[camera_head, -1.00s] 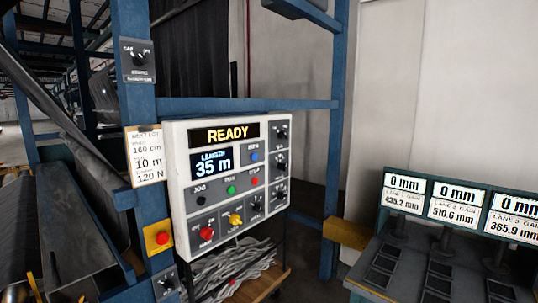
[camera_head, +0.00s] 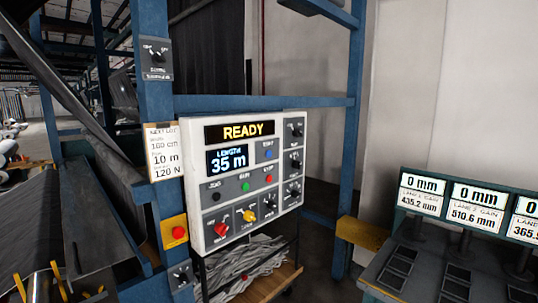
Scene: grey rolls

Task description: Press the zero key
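A white control panel (camera_head: 197,215) is mounted on the blue frame in the middle of the head view. Its upper display (camera_head: 242,132) reads READY, and the length display (camera_head: 227,159) below it reads 35 m. A blue button (camera_head: 268,154) sits right of the length display under a small label that looks like ZERO but is too small to read surely. Black, green and red buttons (camera_head: 268,178) form a row below. Neither of my grippers is in view, and nothing covers the panel face.
A yellow box with a red button (camera_head: 179,233) is on the post left of the panel. A paper card (camera_head: 163,152) reads 160 cm, 10 m, 120 N. Gray strips lie in a cart (camera_head: 270,285) below. A desk with lane displays (camera_head: 478,206) stands at the right.

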